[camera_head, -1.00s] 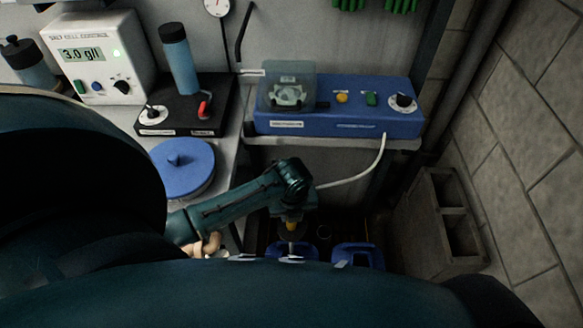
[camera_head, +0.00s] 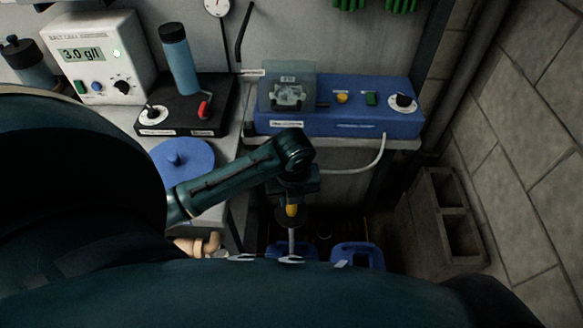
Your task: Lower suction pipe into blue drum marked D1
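My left gripper (camera_head: 292,190) points down at the end of the dark teal arm that comes in from the left. It appears shut on the suction pipe (camera_head: 291,240), which has a yellow top and a pale, roughly upright tube below. A white hose runs from the pipe's side to the blue pump unit (camera_head: 345,122). Two blue drums stand low: the left drum (camera_head: 273,250) is behind and beside the pipe, and the right drum (camera_head: 357,256) is to its right. Their markings are unreadable. The pipe's lower end is hidden by my own body. My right gripper is not in view.
A round blue lid (camera_head: 183,160) lies on the bench left of the arm. A black-based stirrer (camera_head: 185,118) and a white meter (camera_head: 98,58) stand behind it. A hollow concrete block (camera_head: 447,225) stands right of the drums, against the block wall.

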